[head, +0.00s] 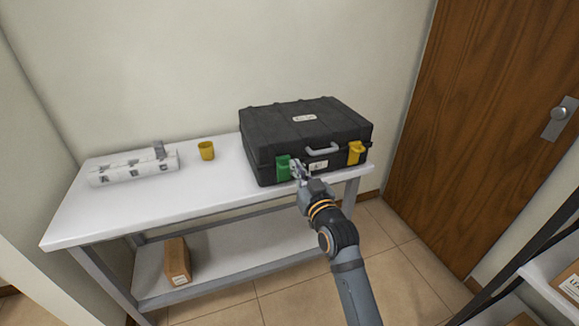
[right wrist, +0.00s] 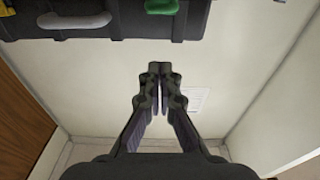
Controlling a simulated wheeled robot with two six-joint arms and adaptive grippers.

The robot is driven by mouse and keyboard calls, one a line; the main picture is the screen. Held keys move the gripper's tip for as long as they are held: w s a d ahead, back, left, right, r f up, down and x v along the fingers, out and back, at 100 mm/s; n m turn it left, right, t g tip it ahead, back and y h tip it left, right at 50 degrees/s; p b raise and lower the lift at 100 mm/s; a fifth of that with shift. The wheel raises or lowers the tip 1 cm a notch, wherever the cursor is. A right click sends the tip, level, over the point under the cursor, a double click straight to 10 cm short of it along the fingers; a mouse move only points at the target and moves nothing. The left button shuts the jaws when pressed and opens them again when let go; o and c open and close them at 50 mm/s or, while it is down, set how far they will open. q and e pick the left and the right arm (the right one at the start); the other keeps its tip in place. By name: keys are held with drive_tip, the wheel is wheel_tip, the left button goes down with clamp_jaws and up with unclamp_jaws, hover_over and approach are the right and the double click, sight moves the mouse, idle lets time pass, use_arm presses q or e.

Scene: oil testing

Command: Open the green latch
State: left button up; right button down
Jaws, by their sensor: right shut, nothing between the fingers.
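A black case (head: 310,122) stands closed on the white table. The green latch (head: 283,167) is on its front face, left of the grey handle (head: 321,149). A yellow latch (head: 355,152) is on the right. My right gripper (head: 297,169) is in front of the case, just beside the green latch in the head view. In the right wrist view its fingers (right wrist: 160,78) are together and empty. The green latch (right wrist: 162,6) shows there at the top edge, partly cut off, with a visible gap from the fingertips. My left gripper is not in view.
On the table (head: 165,211) stand a yellow cup (head: 206,150) and a white rack (head: 133,169) marked with letters. A cardboard box (head: 176,262) is on the lower shelf. A wooden door (head: 490,120) and a dark-framed shelf (head: 535,250) are at the right.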

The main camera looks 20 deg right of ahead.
hover_over(285, 172)
drive_tip(key=s, duration=0.3)
drive_tip(key=shift+s+a+r, duration=0.1)
drive_tip(key=shift+s+r, duration=0.05)
drive_tip(key=shift+r, duration=0.15)
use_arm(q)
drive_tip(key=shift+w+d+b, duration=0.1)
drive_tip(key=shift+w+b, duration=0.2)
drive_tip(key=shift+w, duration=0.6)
use_arm(e)
drive_tip(key=shift+s+f, duration=0.25)
drive_tip(key=shift+f, duration=0.45)
drive_tip(key=shift+s+f, duration=0.2)
drive_tip(key=shift+f, duration=0.45)
drive_tip(key=shift+s+f, duration=0.25)
drive_tip(key=shift+f, duration=0.45)
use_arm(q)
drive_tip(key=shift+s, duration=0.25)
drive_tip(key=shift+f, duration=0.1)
